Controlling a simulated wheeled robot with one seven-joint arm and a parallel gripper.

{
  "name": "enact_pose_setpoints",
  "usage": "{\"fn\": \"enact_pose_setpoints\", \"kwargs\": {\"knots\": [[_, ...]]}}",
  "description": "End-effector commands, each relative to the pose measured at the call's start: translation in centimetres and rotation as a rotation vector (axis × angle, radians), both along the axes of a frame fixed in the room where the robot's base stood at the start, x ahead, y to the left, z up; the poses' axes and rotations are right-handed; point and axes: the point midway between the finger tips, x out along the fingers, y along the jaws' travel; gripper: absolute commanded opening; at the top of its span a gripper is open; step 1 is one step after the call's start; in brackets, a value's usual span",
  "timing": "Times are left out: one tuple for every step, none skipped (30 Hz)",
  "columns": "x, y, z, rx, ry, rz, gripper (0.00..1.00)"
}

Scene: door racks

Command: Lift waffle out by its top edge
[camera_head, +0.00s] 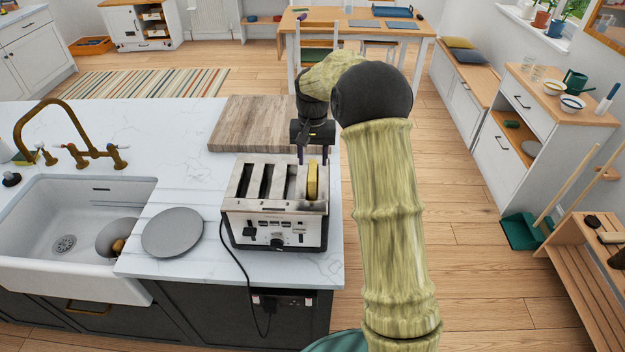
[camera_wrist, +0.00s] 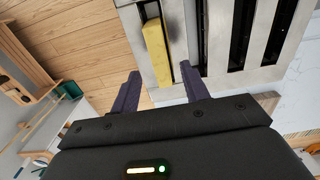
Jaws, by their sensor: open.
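The waffle (camera_head: 312,180) is a yellow slab standing upright in the rightmost slot of the toaster (camera_head: 277,224), with its top part showing above the slot. The other toaster slots look empty. My gripper (camera_head: 313,158) is just above the waffle's far end, with its fingers pointing down. In the wrist view the waffle (camera_wrist: 156,50) lies beyond the fingertips of my gripper (camera_wrist: 159,75), roughly between their lines. The fingers are spread with nothing between them. The waffle's lower part is hidden in the slot.
A wooden board (camera_head: 245,125) lies on the counter behind the toaster. A grey plate (camera_head: 173,232) lies left of it, next to the sink (camera_head: 70,225). The toaster's black cord (camera_head: 243,280) hangs over the counter's front edge. The counter ends just right of the toaster.

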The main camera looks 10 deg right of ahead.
Motion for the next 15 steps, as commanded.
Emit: {"fn": "enact_pose_setpoints", "kwargs": {"knots": [[0.0, -0.1, 0.0, 0.0, -0.001, -0.001, 0.45], [0.0, -0.1, 0.0, 0.0, -0.001, -0.001, 0.45], [0.0, -0.1, 0.0, 0.0, -0.001, -0.001, 0.45], [0.0, -0.1, 0.0, 0.0, -0.001, -0.001, 0.45], [0.0, -0.1, 0.0, 0.0, 0.0, -0.001, 0.45], [0.0, -0.1, -0.1, 0.0, 0.0, -0.001, 0.45], [0.0, -0.1, -0.2, 0.0, 0.001, -0.001, 0.45], [-0.1, 0.0, -0.4, 0.0, 0.001, -0.001, 0.45], [-0.1, 0.0, -0.7, 0.001, 0.002, -0.002, 0.45], [-0.2, 0.0, -1.0, 0.001, 0.003, -0.002, 0.45], [-0.3, 0.0, -1.4, 0.001, 0.004, -0.002, 0.45], [-0.3, 0.1, -1.9, 0.001, 0.004, -0.002, 0.45], [-0.4, 0.1, -2.2, 0.0, 0.005, -0.002, 0.45], [-0.4, 0.1, -2.6, 0.001, 0.004, -0.002, 0.45], [-0.4, 0.1, -3.4, 0.0, 0.004, -0.002, 0.45]]}}
